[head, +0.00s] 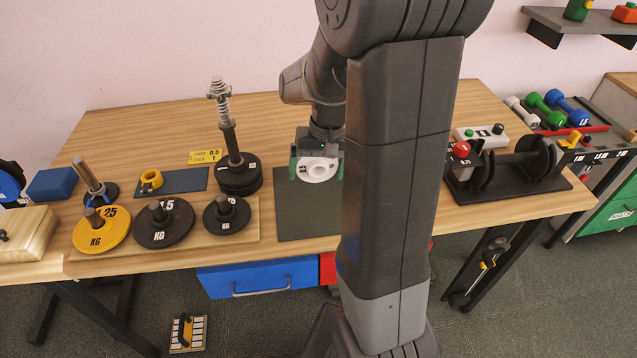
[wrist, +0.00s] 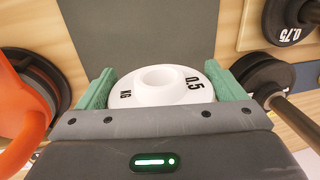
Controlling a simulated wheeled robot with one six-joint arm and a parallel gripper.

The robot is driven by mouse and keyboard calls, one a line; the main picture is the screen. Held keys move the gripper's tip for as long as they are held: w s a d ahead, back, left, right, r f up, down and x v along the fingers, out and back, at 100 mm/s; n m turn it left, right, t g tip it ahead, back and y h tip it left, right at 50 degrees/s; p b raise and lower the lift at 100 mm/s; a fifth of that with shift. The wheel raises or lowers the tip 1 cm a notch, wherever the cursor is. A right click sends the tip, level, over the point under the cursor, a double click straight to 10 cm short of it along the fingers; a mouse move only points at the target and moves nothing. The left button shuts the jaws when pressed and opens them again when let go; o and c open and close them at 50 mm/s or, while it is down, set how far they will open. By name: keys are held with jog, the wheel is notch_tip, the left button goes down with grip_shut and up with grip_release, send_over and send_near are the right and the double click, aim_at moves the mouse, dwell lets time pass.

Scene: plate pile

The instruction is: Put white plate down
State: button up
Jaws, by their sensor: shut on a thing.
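The white plate (head: 317,169) is a small disc with a raised hub and hole; in the wrist view (wrist: 160,84) it reads 0.5 KG. My gripper (head: 316,165) is shut on it, with one green finger at each side of the plate, as the wrist view (wrist: 160,90) also shows. The plate is over or near the back part of a dark grey mat (head: 305,215) on the wooden table. I cannot tell whether it touches the surface. The mat shows empty in front of the plate (wrist: 140,30). My arm hides the mat's right side.
Left of the mat, a wooden board holds a yellow plate (head: 101,232) and two black plates (head: 165,232) (head: 227,222). A post with stacked black plates (head: 240,180) stands close at left.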

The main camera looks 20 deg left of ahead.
aim_at(319, 175)
jog(key=shift+f, duration=2.2)
jog(key=shift+f, duration=0.15)
jog(key=o, duration=1.1)
jog(key=r, duration=0.4)
jog(key=d+r, duration=0.1)
jog(key=r, duration=0.3)
jog(key=w+r, duration=0.1)
jog(key=r, duration=0.3)
jog(key=shift+d+r, duration=0.1)
jog(key=shift+d, duration=0.2)
